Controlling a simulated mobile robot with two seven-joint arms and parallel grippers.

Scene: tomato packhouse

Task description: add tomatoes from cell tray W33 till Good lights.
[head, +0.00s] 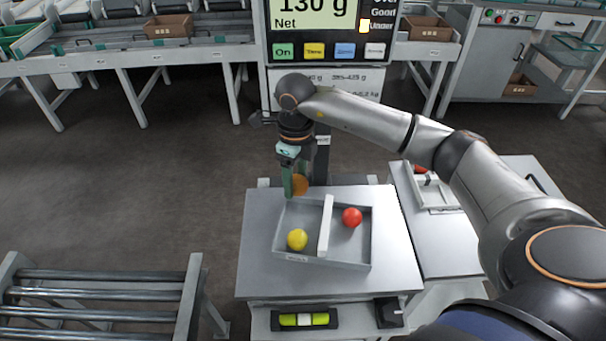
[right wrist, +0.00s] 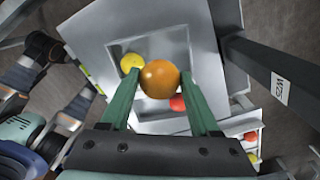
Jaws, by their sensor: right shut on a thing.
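My right gripper (head: 293,190) is shut on an orange tomato (head: 299,185) above the back left of the weighing tray; the tomato also shows between the green fingers in the right wrist view (right wrist: 160,79). The weighing tray (head: 325,262) sits on the scale plate (head: 262,240), with a divider (head: 325,226). A yellow tomato (head: 297,239) lies left of the divider and a red tomato (head: 352,217) right. The display (head: 312,14) reads 130 g Net, with a light beside Under. A cell tray (head: 434,208) at right holds red fruit, partly hidden by my arm. My left gripper is not in view.
The display post (right wrist: 262,75) with a small label stands just behind the scale plate. A roller conveyor (head: 95,293) is at lower left. A spirit level (head: 304,320) is on the scale's front. Benches with cardboard boxes (head: 168,26) stand at the back.

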